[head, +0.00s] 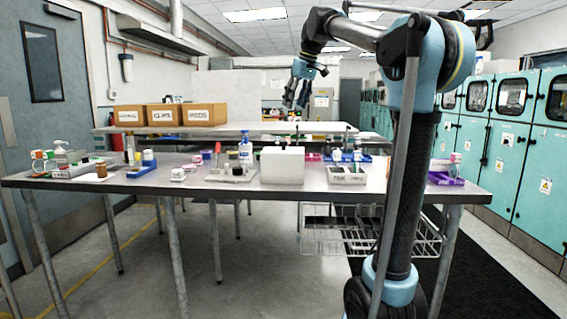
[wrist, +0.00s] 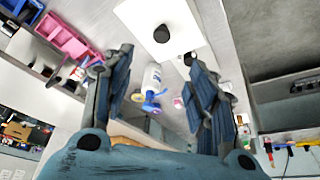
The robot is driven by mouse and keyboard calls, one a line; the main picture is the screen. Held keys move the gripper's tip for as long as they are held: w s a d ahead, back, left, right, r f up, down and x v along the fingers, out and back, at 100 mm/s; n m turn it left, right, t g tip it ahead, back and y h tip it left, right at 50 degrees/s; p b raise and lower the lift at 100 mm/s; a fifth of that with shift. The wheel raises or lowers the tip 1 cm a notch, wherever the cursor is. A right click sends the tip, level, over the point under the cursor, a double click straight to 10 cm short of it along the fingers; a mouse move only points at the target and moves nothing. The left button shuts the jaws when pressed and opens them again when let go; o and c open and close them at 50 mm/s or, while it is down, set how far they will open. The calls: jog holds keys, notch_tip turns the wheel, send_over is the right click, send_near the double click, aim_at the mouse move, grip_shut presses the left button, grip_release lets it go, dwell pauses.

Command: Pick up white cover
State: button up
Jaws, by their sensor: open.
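The white cover (head: 283,168) looks like a plain white box standing on the grey metal table, near its middle. In the wrist view the white cover (wrist: 140,14) shows at the top as a pale flat face with a round black knob (wrist: 161,33) on it. My gripper (head: 296,92) is raised well above the table, over the region of the cover, and apart from it. In the wrist view the fingers of my gripper (wrist: 155,75) are spread, with nothing held between them. The cover's underside is hidden.
A white bottle with a blue top (head: 245,150) stands left of the cover. A grey holder (head: 347,177) stands close on its right. Labelled brown boxes (head: 187,114) sit on the back bench. More small labware lies along the table (head: 225,190), whose front edge is mostly clear.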

jog(key=x, duration=1.7)
jog(key=shift+a+r, duration=0.1)
jog(key=shift+c, duration=0.2)
grip_shut()
